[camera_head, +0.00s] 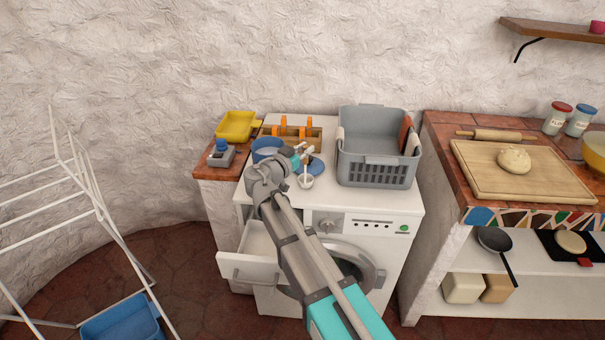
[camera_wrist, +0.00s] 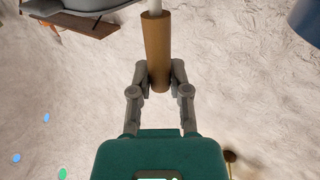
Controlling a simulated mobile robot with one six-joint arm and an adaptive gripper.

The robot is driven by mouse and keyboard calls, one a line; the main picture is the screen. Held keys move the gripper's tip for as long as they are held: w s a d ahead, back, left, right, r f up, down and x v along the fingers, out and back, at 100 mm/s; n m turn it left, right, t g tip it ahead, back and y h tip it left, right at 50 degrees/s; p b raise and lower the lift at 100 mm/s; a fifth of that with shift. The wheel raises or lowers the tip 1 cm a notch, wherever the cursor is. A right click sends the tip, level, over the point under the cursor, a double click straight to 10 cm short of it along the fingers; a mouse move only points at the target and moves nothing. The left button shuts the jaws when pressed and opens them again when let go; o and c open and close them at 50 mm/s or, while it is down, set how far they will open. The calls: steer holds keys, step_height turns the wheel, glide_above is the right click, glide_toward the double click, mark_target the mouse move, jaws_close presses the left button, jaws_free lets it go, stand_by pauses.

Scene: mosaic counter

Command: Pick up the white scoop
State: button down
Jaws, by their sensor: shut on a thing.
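The white scoop (camera_head: 306,181) is over the white top of the washing machine, its small round bowl low and its stem running up to my gripper (camera_head: 303,154). In the wrist view my gripper (camera_wrist: 159,82) is shut on a brown, wooden-looking handle (camera_wrist: 157,45) with a white neck (camera_wrist: 155,6) at its upper end. The handle stands lengthwise between the fingertips. The bowl is out of that view. I cannot tell whether the scoop touches the surface below.
A grey basket (camera_head: 375,172) stands close to the right, and a blue tub (camera_head: 266,146) to the left. A blue round thing (camera_head: 316,166) lies beside the scoop. A wooden rack (camera_head: 303,132) with orange parts is behind. The machine's drawer (camera_head: 250,268) is pulled out.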

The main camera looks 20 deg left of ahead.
steer(key=shift+r, duration=0.15)
steer(key=shift+r+p, duration=0.95)
steer(key=shift+p, duration=0.15)
steer(key=s+r+p, duration=1)
steer(key=s, duration=0.4)
steer(key=shift+a+r+p, duration=0.2)
steer(key=shift+r+p, duration=0.2)
steer(key=shift+w+a, duration=0.1)
